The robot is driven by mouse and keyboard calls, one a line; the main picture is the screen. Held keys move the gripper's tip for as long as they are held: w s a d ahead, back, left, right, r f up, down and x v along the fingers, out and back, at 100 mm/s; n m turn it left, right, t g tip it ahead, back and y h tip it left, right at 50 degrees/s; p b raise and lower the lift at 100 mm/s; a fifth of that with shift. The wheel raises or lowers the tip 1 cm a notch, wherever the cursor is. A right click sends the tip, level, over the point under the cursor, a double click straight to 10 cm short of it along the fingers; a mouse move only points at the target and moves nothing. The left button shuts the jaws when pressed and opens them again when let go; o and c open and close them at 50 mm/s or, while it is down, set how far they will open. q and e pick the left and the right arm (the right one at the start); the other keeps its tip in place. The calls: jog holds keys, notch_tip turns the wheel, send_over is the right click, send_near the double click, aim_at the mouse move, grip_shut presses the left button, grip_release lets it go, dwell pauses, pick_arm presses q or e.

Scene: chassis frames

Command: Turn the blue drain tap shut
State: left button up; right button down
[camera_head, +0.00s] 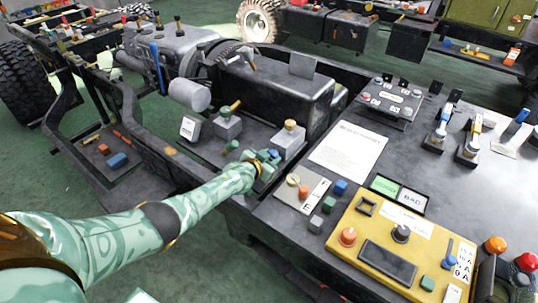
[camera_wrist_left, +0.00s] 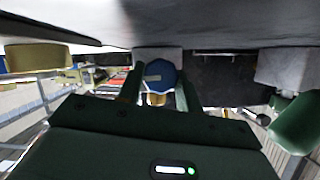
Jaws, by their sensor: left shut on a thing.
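The blue drain tap (camera_wrist_left: 160,74) is a round, faceted blue knob with a pale mark on its face, below a grey block. My left gripper (camera_wrist_left: 160,90) has one green finger on each side of it and is shut on it. In the head view my left arm reaches from the lower left to the chassis, and the left gripper (camera_head: 264,165) is at a grey block with a brass cap (camera_head: 290,127). Only a little blue shows between the fingers there, so the tap is mostly hidden. My right gripper is not in view.
A dark workbench at the right holds a white sheet (camera_head: 348,152), a yellow control box (camera_head: 392,245) and small coloured blocks. The chassis rail (camera_head: 165,150) runs close beside my left arm.

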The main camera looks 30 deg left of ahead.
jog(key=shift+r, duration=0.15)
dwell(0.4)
pick_arm(q)
jog(key=o, duration=0.7)
jog(key=shift+s+r+p, duration=0.2)
jog(key=shift+p, duration=0.2)
jog(key=p+v, duration=0.4)
jog(key=v, duration=0.1)
jog(key=p+v, duration=0.2)
jog(key=shift+r, duration=0.45)
jog(key=f+p+v, duration=0.1)
jog(key=p+v, duration=0.3)
jog(key=v, duration=0.4)
jog(key=shift+s, duration=0.5)
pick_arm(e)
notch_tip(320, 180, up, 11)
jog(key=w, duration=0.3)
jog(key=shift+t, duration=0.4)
